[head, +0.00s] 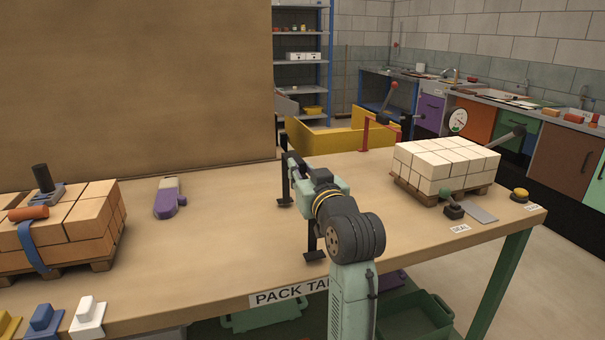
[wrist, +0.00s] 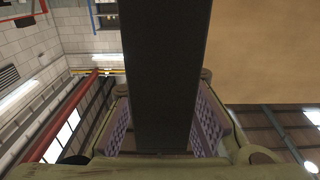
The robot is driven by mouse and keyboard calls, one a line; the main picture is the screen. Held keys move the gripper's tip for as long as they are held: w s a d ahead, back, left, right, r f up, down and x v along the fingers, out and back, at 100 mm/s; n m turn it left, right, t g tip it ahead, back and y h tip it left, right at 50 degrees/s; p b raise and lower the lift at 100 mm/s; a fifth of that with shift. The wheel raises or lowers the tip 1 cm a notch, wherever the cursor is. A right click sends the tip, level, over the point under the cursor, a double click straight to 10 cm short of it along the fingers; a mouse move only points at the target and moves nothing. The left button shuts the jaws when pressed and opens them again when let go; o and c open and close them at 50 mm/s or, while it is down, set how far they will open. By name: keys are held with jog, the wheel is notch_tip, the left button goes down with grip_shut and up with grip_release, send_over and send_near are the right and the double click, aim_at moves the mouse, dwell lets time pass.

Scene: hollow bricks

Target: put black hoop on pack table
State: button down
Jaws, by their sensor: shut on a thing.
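The black hoop (head: 312,240) is a dark frame with two posts on flat feet, upright at the middle of the pack table (head: 225,240). Its feet look to be at the tabletop, but I cannot tell whether they bear on it. My gripper (head: 298,168) is shut on the hoop's top bar, and my arm hides part of the bar and the near post. In the wrist view, the wide black bar (wrist: 165,60) runs between the purple ribbed pads of my gripper (wrist: 160,125).
A pallet of tan bricks (head: 90,222) stands at the left, with a blue strap. A pallet of pale bricks (head: 440,165) stands at the right. A purple-and-grey tool (head: 167,200) lies behind. White, blue and yellow blocks line the front left edge. Table is clear around the hoop.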

jog(key=shift+f, duration=0.5)
jog(key=shift+f, duration=0.2)
jog(key=c, duration=1.4)
grip_release()
jog(key=shift+c, duration=0.2)
